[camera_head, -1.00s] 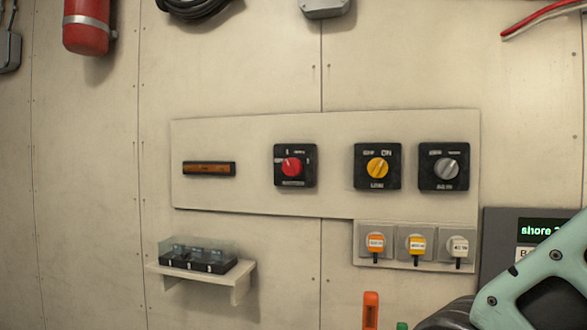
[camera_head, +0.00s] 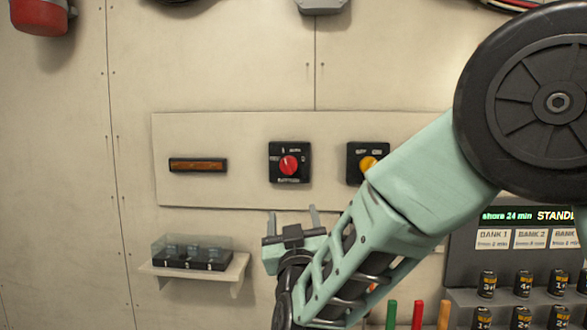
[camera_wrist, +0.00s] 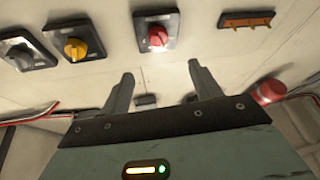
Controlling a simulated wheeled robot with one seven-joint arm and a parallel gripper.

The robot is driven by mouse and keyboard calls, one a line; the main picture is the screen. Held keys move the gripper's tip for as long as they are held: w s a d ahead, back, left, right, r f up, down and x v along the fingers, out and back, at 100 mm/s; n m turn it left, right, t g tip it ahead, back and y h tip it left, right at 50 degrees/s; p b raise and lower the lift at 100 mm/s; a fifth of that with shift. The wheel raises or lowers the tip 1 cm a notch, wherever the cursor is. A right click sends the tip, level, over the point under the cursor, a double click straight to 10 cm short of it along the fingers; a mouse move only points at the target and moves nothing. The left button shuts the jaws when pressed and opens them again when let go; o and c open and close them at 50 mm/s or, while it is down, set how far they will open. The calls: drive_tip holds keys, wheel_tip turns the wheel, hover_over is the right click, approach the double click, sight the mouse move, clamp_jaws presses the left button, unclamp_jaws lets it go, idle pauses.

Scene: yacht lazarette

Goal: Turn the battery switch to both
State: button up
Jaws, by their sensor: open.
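The switch with the red knob (camera_head: 289,165) sits on a black square plate on the pale wall panel. It also shows in the wrist view (camera_wrist: 158,37), beyond my fingertips. Its markings are too small to read surely. A yellow-knob switch (camera_head: 368,165) is to its right, partly covered by my arm; it also shows in the wrist view (camera_wrist: 75,48).
An amber-brown strip (camera_head: 198,165) is left of the red knob. A shelf (camera_head: 235,272) with a clear-covered box (camera_head: 190,252) is at lower left. A display unit (camera_head: 470,255) with several batteries stands at right. A red cylinder (camera_head: 40,15) hangs at upper left.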

sight(289, 170)
drive_tip(key=p+x, duration=0.3)
drive_tip(key=x, duration=0.5)
drive_tip(key=p+x, duration=0.4)
drive_tip(key=x, duration=0.5)
drive_tip(key=shift+w+d+r, duration=0.1)
drive_tip(key=shift+d+r, duration=0.05)
drive_tip(key=shift+r, duration=0.15)
drive_tip(key=c, duration=1)
